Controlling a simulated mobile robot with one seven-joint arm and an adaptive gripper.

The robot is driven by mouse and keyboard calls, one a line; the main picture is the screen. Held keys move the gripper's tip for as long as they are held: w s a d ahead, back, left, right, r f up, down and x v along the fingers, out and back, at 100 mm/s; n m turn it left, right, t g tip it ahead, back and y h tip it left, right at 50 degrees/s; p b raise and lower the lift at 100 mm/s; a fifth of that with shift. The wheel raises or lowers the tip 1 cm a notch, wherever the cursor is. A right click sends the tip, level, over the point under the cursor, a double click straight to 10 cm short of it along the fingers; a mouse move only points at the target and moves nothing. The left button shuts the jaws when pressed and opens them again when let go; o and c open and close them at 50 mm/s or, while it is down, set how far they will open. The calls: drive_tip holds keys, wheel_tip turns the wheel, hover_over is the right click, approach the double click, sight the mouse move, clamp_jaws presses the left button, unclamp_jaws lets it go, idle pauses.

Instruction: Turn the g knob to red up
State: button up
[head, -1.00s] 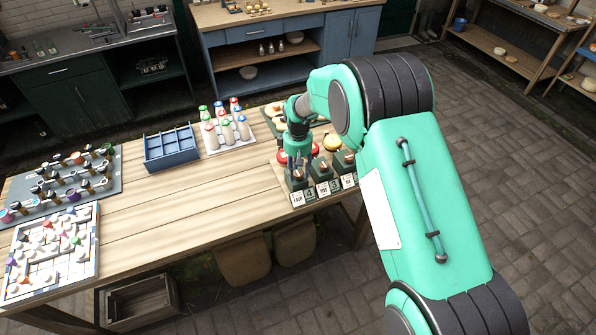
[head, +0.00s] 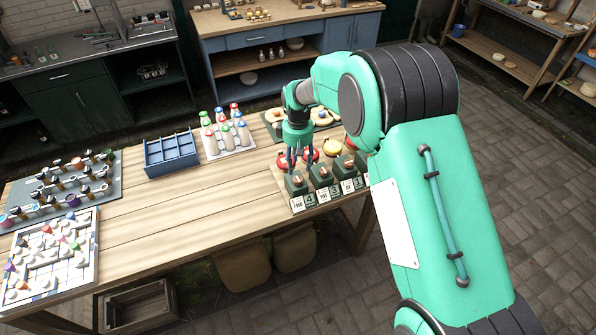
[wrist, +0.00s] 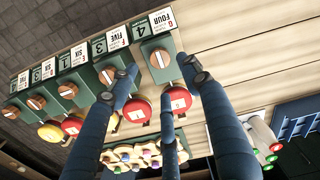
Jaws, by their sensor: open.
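The g knob (wrist: 160,59) is a copper-orange dial with a pale bar across it, on a dark green block with a card reading "G FOUR" and a "4" card. It is the rightmost of the row in the wrist view and the leftmost block in the head view (head: 296,184). A red mark on the dial is too small to make out. My gripper (head: 300,168) hangs over this block, open and empty. In the wrist view its blue fingers (wrist: 160,85) are spread, with the knob showing between two tips; contact is not visible.
Several similar knob blocks (wrist: 109,75) stand close beside it in a row. Red round lidded things (wrist: 180,100) and a yellow one (wrist: 50,132) sit behind. A blue divided tray (head: 171,152) and bottles on a white tray stand left; bare wood (head: 190,220) lies between.

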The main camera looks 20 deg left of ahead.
drive_tip(key=shift+r, duration=2.3)
drive_tip(key=s+d+r+m+t+b, duration=0.1)
drive_tip(key=s+d+r+m+b, duration=0.2)
drive_tip(key=d+r, duration=1)
drive_tip(key=s+d+r+m+t+b, duration=0.1)
drive_tip(key=s+d+r+m, duration=0.2)
drive_tip(key=s+d+r, duration=0.9)
drive_tip(key=s+d+m+t+b, duration=0.1)
drive_tip(key=s+d+m, duration=0.15)
drive_tip(key=d, duration=0.55)
drive_tip(key=s+d+m+t+b, duration=0.1)
drive_tip(key=s+d, duration=0.2)
drive_tip(key=d, duration=0.5)
drive_tip(key=s+d+f+m+b, duration=0.1)
drive_tip(key=s+d+f+m, duration=0.1)
drive_tip(key=s+d, duration=0.2)
drive_tip(key=s+d+f+m+t+b, duration=0.1)
drive_tip(key=s+d, duration=0.3)
drive_tip(key=s, duration=0.7)
drive_tip(key=shift+d+f+m+t, duration=0.35)
drive_tip(key=shift+f+m, duration=0.2)
drive_tip(key=shift+f, duration=0.3)
